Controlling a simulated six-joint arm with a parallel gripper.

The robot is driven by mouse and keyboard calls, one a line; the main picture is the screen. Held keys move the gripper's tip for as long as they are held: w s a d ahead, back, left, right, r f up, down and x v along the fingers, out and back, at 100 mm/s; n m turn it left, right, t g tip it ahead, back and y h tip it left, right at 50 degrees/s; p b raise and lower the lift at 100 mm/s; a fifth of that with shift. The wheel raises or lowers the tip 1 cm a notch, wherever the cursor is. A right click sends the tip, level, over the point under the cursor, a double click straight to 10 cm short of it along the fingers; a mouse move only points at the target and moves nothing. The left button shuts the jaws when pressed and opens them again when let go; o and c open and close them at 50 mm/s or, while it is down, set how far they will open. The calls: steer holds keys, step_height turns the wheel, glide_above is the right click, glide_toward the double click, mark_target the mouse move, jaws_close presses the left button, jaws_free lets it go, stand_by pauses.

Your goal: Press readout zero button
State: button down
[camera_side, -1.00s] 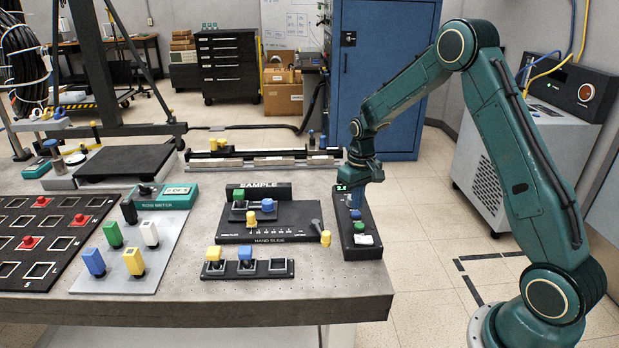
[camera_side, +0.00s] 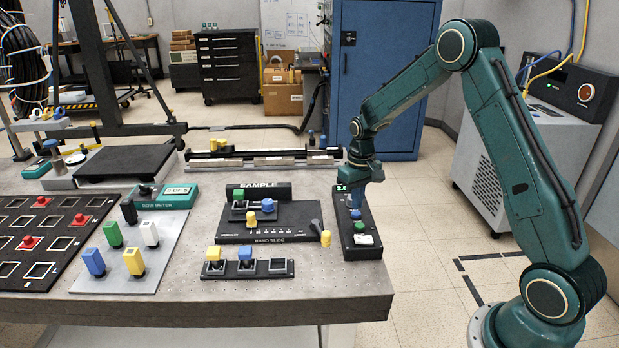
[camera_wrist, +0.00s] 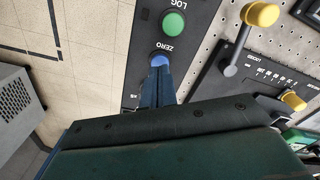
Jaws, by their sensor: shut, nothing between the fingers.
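The readout is a long black box (camera_side: 363,246) at the right end of the table. Its blue button (camera_side: 356,214), labelled ZERO, also shows in the wrist view (camera_wrist: 159,60). A green button (camera_side: 360,226) labelled LOG (camera_wrist: 174,22) lies beside it. My gripper (camera_side: 356,206) points down over the box, its blue fingers shut and empty. In the wrist view the fingertips (camera_wrist: 158,74) overlap the near edge of the blue button. I cannot tell whether they touch it. A small green display (camera_side: 343,188) is partly hidden by my gripper.
The hand slide unit (camera_side: 268,222) with a yellow-knobbed lever (camera_side: 325,238) stands left of the readout. A socket strip (camera_side: 247,270) lies in front of it. A rail (camera_side: 262,160) runs behind. The table's right edge is close by the readout, with open floor beyond.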

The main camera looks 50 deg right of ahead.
mark_target(356, 213)
steer(key=shift+f, duration=0.95)
stand_by(0.6)
steer(key=shift+r, duration=3.2)
steer(key=shift+r, duration=0.1)
